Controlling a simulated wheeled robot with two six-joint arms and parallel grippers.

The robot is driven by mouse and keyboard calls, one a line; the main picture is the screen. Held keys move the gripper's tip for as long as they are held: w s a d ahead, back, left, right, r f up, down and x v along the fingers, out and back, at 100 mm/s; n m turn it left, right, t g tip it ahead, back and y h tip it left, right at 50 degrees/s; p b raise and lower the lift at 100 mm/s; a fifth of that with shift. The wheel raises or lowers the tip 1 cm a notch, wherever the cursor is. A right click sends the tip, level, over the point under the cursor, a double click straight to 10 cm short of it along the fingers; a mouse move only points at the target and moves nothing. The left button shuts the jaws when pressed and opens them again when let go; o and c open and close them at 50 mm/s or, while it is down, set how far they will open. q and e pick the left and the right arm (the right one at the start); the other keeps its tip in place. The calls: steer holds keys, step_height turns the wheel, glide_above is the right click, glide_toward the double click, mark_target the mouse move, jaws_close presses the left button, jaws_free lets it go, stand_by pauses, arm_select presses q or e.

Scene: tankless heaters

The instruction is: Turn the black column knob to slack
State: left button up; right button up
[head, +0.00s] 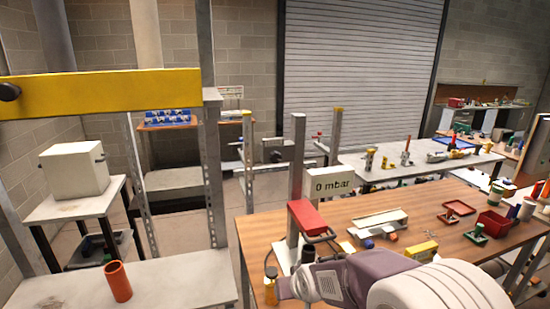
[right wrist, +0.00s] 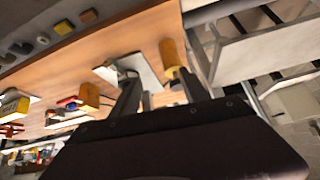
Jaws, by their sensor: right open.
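A grey upright column (head: 294,190) stands on the wooden bench, with a red block (head: 307,217) and a "0 mbar" display (head: 332,184) beside it. A small dark part (head: 307,253) shows low beside the column; I cannot tell if it is the black knob. My right gripper (head: 284,287) is low at the bench's near left edge, beside a yellow cylinder with a dark top (head: 270,289). In the right wrist view its fingers (right wrist: 158,92) are apart, with a yellow cylinder (right wrist: 171,56) and a pale plate (right wrist: 140,68) beyond them. My left gripper is out of view.
The wooden bench (head: 370,205) holds a pale tray (head: 379,222), a yellow box (head: 421,251) and red bins (head: 493,222). At left, a yellow beam (head: 110,92) with a black round end (head: 9,92) spans a frame above an orange cup (head: 118,281) on a pale table.

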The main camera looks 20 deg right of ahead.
steer(key=w+r+t, duration=0.4)
steer(key=w+r, duration=0.4)
steer(key=r, duration=0.1)
steer(key=m+t, duration=0.1)
steer(key=t, duration=0.6)
glide_toward(276, 158)
steer(key=w+p, duration=0.4)
steer(key=w, duration=0.5)
steer(key=shift+d+r, duration=0.1)
steer(key=shift+w+p, duration=0.3)
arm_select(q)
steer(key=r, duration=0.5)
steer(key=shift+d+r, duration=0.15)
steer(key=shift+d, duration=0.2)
arm_select(e)
steer(key=shift+s, duration=0.1)
